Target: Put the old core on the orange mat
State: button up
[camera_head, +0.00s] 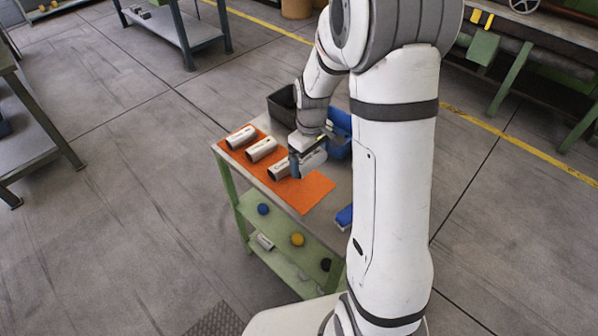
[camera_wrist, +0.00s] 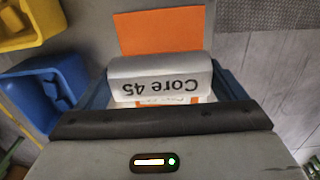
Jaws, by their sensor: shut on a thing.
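The orange mat (camera_head: 309,195) lies along the front of the small green table. The old core, a white-grey cylinder (camera_head: 314,159), is held between the blue fingers of my gripper (camera_head: 308,161), over or close to the mat. In the wrist view, it (camera_wrist: 160,72) reads "Core 45" upside down, with a finger at each end. Three similar labelled cores lie in a row on the mat: left (camera_head: 241,137), middle (camera_head: 261,150) and right (camera_head: 278,169), right beside the fingers. I cannot tell whether the held core touches the mat.
A black bin (camera_head: 283,106) and a blue bin (camera_head: 339,134) stand behind on the table. A blue thing (camera_head: 345,216) lies at the right. The wrist view also shows a yellow bin (camera_wrist: 30,22). The mat's front right part is bare. The lower shelf holds balls and a white piece.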

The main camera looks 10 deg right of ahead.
aim_at(307, 190)
notch_tip(307, 190, down, 10)
jog(key=shift+w+a+r+p, duration=0.15)
jog(key=shift+r+p, duration=0.1)
jog(key=shift+p, duration=0.65)
jog(key=shift+f, duration=0.15)
jog(key=shift+f, duration=0.15)
jog(key=o, duration=1)
jog(key=shift+c, duration=0.2)
jog(key=shift+r, duration=0.2)
